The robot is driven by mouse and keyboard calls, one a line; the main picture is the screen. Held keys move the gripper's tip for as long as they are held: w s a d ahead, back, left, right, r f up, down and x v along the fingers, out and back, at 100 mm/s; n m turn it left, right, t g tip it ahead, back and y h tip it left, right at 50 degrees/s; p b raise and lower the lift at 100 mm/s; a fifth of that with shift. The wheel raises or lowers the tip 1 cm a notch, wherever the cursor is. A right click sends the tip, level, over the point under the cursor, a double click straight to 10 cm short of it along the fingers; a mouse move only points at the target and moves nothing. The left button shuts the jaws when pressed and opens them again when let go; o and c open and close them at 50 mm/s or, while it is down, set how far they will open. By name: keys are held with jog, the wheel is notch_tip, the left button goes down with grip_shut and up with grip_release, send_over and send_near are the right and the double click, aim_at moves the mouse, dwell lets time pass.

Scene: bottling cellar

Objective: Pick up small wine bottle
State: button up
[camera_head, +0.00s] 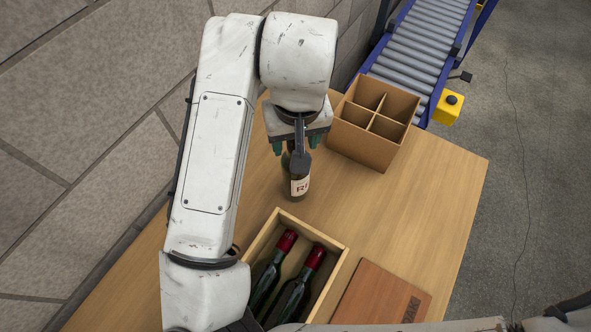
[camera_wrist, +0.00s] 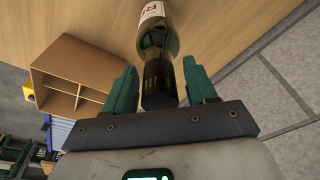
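A small dark green wine bottle (camera_head: 299,187) with a white label and red lettering stands upright on the wooden table, below my gripper (camera_head: 297,143). In the wrist view the bottle (camera_wrist: 155,42) reaches in between the two green fingers of my gripper (camera_wrist: 159,65), its dark neck pointing toward the palm. The fingers are apart, one on each side of the neck, with a gap visible on both sides.
A divided cardboard box (camera_head: 362,141) stands right of the bottle, its compartments empty. A wooden crate (camera_head: 338,262) holds two red-capped bottles (camera_head: 295,285) in front. A brown wooden lid (camera_head: 381,300) lies beside it. A stone wall is at left and a roller conveyor (camera_head: 420,45) behind.

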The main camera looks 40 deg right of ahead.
grip_shut()
dwell(0.3)
dwell(0.9)
